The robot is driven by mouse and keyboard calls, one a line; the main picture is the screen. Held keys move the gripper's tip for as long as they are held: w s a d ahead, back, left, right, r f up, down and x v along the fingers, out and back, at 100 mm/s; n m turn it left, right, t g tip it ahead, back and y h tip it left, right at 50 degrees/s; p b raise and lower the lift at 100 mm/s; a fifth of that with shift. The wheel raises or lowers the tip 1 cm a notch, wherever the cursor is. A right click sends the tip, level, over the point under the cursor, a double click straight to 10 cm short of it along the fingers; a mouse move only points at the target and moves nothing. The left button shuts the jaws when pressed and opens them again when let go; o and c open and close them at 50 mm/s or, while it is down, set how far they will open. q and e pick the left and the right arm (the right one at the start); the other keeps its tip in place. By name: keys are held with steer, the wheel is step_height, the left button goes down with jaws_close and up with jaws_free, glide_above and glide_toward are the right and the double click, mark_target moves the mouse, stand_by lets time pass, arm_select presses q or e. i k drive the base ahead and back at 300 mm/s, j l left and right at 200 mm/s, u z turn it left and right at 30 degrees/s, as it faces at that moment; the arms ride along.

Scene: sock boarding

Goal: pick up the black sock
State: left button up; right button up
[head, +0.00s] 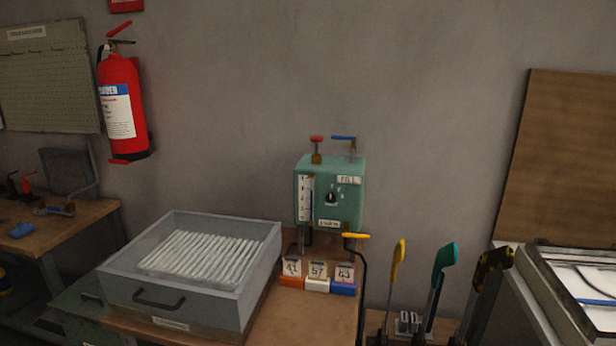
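I cannot make out a plainly black sock. At the lower right, a black-and-yellow foot-shaped piece (493,263) stands upright on a dark stem. I cannot tell whether it is a sock or a sock form. To its left stand a similar teal piece (444,257) and a narrower yellow piece (399,255). Neither of my grippers shows in the head view.
A grey drawer-like tray (260,262) holding rows of white strips sits on the bench at left. Behind stands a green control box (330,203) with valves. Numbered cards (317,271) stand before it.

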mark_target(502, 258)
steer(key=j+z, duration=0.5)
steer(key=k+j+z, duration=0.1)
steer(key=j+z, duration=0.35)
